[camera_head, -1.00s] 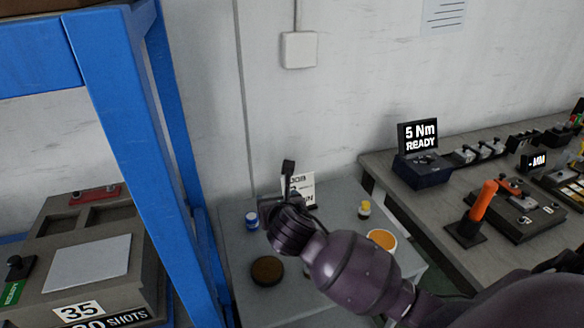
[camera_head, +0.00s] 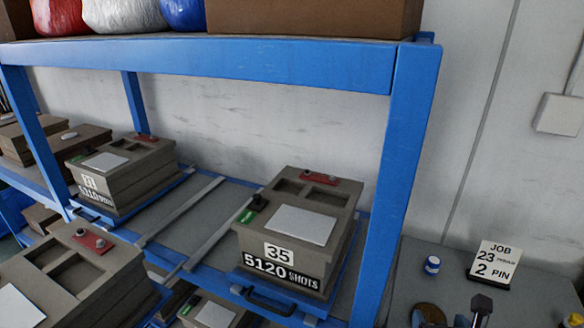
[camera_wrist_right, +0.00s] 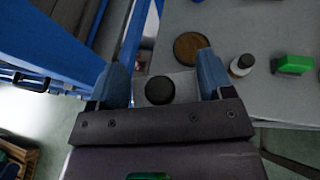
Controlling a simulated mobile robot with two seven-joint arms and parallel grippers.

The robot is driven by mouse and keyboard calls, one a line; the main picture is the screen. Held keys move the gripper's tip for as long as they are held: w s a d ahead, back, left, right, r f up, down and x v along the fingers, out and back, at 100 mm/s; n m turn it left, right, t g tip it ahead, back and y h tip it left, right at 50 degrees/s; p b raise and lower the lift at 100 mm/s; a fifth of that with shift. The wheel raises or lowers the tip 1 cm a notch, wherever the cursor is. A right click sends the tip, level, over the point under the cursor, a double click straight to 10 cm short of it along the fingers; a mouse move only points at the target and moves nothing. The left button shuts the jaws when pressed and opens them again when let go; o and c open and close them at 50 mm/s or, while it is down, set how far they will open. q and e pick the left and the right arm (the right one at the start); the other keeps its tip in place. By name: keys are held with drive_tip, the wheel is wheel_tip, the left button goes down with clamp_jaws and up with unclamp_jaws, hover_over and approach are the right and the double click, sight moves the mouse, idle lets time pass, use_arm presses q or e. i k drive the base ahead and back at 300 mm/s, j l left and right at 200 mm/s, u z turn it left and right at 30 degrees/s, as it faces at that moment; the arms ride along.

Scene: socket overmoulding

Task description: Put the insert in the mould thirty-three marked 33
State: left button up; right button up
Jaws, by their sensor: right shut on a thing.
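Several moulds sit on a blue rack in the head view. The front right mould (camera_head: 332,200) is marked 35 and 5120 SHOTS. Another mould (camera_head: 125,172) at the left has a small label; its number looks like 31 or 33, and I cannot tell which. No label reads clearly as 33. My right gripper (camera_wrist_right: 163,85) is shut on a dark round-ended piece (camera_wrist_right: 160,91), seen between its blue fingers in the right wrist view; I take it to be the insert. My left gripper is not in view.
A blue rack post (camera_head: 408,150) stands between the moulds and the grey table (camera_head: 540,292). The table holds a job card (camera_head: 494,262) reading JOB 23, 2 PIN, a blue-capped pot (camera_head: 432,265) and a brown disc (camera_wrist_right: 191,46). A green block (camera_wrist_right: 293,64) lies on the table.

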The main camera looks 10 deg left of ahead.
sight(53, 258)
drive_tip(key=k+j+u, duration=0.25)
drive_tip(key=k+j, duration=0.2)
drive_tip(key=k+j+u, duration=0.25)
drive_tip(key=k+j, duration=0.25)
drive_tip(key=k+j+u, duration=0.1)
drive_tip(key=j+u, duration=0.2)
drive_tip(key=j, duration=0.4)
drive_tip(key=i+j+u, duration=0.1)
drive_tip(key=j, duration=0.25)
drive_tip(key=i+j+u, duration=0.15)
drive_tip(key=j, duration=0.2)
drive_tip(key=i+j, duration=0.15)
drive_tip(key=j, duration=0.15)
drive_tip(key=i+j+u, duration=0.1)
drive_tip(key=i+j, duration=0.1)
drive_tip(key=j, duration=0.05)
